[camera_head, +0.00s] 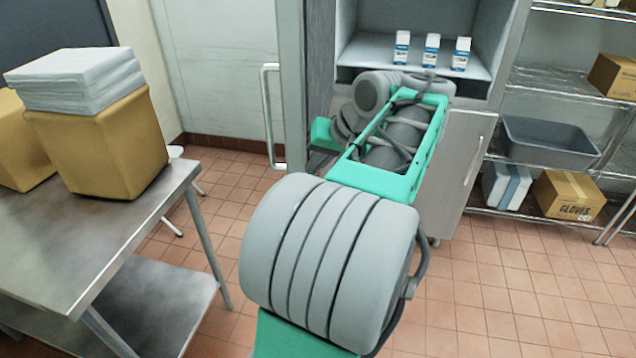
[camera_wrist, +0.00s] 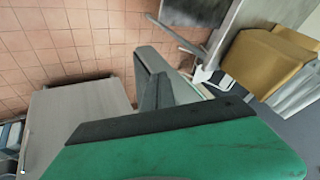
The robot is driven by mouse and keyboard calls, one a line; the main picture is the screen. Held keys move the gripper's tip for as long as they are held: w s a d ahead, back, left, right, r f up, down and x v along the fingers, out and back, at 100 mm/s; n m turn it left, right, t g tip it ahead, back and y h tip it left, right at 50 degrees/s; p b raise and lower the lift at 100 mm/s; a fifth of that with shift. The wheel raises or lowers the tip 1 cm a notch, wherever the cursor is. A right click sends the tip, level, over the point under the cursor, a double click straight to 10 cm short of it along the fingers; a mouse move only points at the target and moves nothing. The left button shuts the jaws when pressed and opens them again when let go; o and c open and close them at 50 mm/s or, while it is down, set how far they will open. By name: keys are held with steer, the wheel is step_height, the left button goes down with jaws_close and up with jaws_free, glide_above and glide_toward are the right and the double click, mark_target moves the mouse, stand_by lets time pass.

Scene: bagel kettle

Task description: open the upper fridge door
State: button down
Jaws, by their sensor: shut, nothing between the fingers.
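The upper fridge door (camera_head: 292,75) stands swung open to the left, seen nearly edge-on. Its long bar handle (camera_head: 268,115) is on its left side. The open upper compartment (camera_head: 375,50) shows a shelf with three small white-and-blue cartons (camera_head: 432,50). The lower fridge door (camera_head: 462,165) is closed. My arm reaches forward in front of the fridge and hides part of the door's lower edge. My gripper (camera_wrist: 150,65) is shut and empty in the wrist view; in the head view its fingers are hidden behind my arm. I cannot tell whether it touches the door.
A steel table (camera_head: 90,225) with cardboard boxes (camera_head: 100,145) and a white stack (camera_head: 75,78) stands at left. Wire shelving (camera_head: 550,85) at right holds a grey bin (camera_head: 545,140) and a glove box (camera_head: 568,195). The tiled floor (camera_head: 500,300) at lower right is clear.

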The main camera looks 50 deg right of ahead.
steer(key=s+d+m, duration=0.1)
steer(key=s+d, duration=0.4)
steer(key=s, duration=0.2)
steer(key=w+a+f+b, duration=0.1)
steer(key=w+f, duration=0.6)
steer(key=w, duration=0.2)
steer(key=shift+a+f+h, duration=0.15)
steer(key=shift+f+h, duration=0.05)
steer(key=shift+h, duration=0.1)
steer(key=shift+w, duration=0.1)
